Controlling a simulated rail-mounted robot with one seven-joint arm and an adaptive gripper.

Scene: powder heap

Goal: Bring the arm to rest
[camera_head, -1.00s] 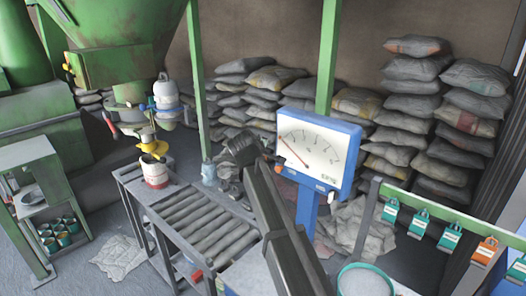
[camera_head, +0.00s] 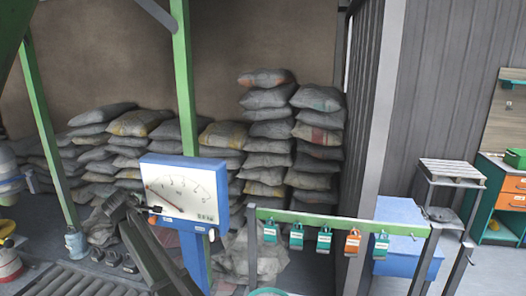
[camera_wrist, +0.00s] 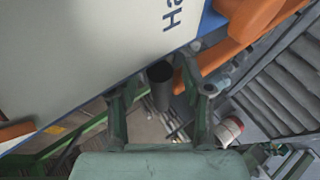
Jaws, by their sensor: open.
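In the wrist view my gripper (camera_wrist: 160,104) is open, its two dark green fingers apart with nothing held between them. A dark cylinder (camera_wrist: 160,72) shows in the gap beyond; I cannot tell what it belongs to. The large pale panel of the dial scale (camera_wrist: 90,55), with part of some lettering, fills the upper left of that view, close to the fingers. In the head view my dark arm (camera_head: 145,245) rises from the bottom edge to the left of the scale (camera_head: 187,191).
A roller conveyor (camera_head: 65,284) lies at lower left, with a red and white bucket (camera_head: 8,264) beside it. A green rail (camera_head: 340,220) with teal and orange padlocks stands at right. Stacked sacks (camera_head: 267,130) line the back wall. A green post (camera_head: 184,80) rises behind the scale.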

